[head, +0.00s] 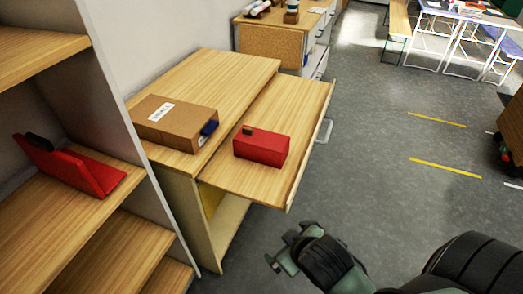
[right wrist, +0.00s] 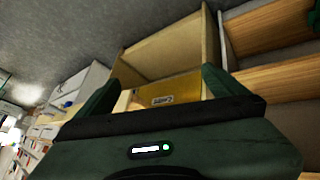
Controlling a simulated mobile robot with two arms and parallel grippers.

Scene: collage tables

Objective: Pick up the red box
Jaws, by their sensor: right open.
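The red box (head: 261,148), with a small dark patch on its top, sits on the pulled-out wooden board (head: 300,110) of the cabinet. My right gripper (head: 278,262) is in front of and below that board, at the lower middle of the head view, apart from the box. In the right wrist view its two dark green fingers (right wrist: 160,78) stand apart, with nothing held between them. The red box cannot be made out in the right wrist view. My left gripper is not in view.
A brown labelled box (head: 170,125) with a blue item at its end lies left of the red box. A red angled object (head: 85,170) rests on the left shelf. The board has a grey handle (head: 324,131) on its right edge. Open grey floor (head: 380,150) lies right.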

